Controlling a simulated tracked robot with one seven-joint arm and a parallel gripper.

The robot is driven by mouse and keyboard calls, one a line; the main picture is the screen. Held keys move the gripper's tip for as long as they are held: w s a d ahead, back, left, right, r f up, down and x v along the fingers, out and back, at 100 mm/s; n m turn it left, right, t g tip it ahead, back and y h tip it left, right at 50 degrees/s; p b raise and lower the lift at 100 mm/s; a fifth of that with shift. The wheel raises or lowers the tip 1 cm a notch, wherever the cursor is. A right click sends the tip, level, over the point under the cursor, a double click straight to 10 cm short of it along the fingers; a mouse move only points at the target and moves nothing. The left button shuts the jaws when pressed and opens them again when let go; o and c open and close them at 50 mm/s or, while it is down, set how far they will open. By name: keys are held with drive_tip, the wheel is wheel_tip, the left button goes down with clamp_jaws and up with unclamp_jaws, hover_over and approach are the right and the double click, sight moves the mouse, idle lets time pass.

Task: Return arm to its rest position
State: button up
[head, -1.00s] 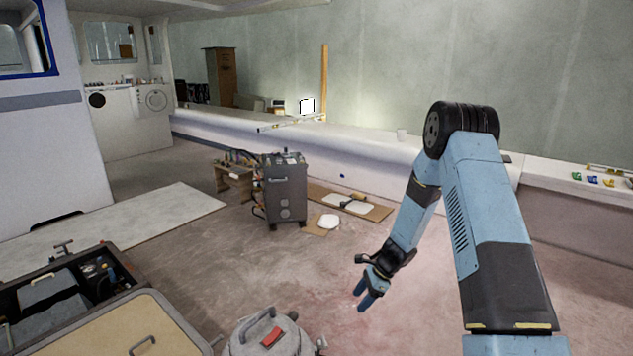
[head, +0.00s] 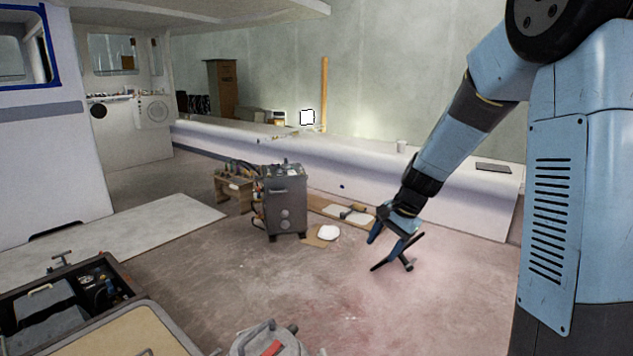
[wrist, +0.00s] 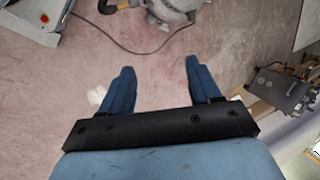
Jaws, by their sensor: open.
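My arm comes down from the upper right of the head view, bent at the elbow. The gripper touches nothing that I can see.
A grey wheeled machine cabinet (head: 285,205) stands left of my gripper, beside a small wooden bench (head: 234,190). A long white ledge (head: 330,160) runs behind. An open toolbox (head: 70,290) and a grey canister (head: 265,340) are in front.

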drive_tip(key=s+d+r+n+t+h, duration=0.1)
drive_tip(key=s+d+r+n, duration=0.1)
drive_tip(key=s+r, duration=0.3)
drive_tip(key=s+d+r+n+t+h, duration=0.1)
drive_tip(key=s+r, duration=0.5)
drive_tip(key=s, duration=0.6)
drive_tip(key=s+d+r+n+t+h, duration=0.2)
drive_tip(key=s+r+n, duration=0.3)
drive_tip(key=s, duration=0.4)
drive_tip(key=shift+s+d+r+n, duration=0.3)
drive_tip(key=shift+d+r, duration=0.05)
drive_tip(key=shift+d, duration=0.35)
